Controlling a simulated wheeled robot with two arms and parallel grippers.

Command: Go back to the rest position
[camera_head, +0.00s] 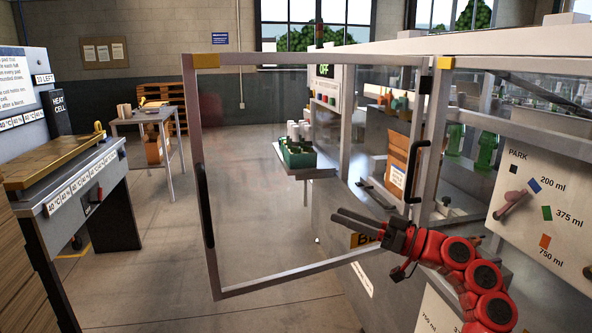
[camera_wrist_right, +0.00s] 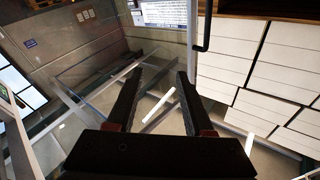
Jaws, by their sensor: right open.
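My right gripper (camera_head: 336,214) is open and empty. Its arm comes in from the lower right, and its two dark fingers point left in front of the clear framed door (camera_head: 196,140). In the right wrist view the two fingers (camera_wrist_right: 158,76) stand apart with only floor and door parts seen between them. I cannot tell whether the fingers touch the door. My left gripper is not in view.
The door stands swung out from the machine, with a black handle (camera_head: 206,205). A panel with a lever (camera_head: 514,204) is at the right. A green crate (camera_head: 297,157) of pale-topped items rests on a shelf. A heat cell bench (camera_head: 85,181) stands left. Floor between is clear.

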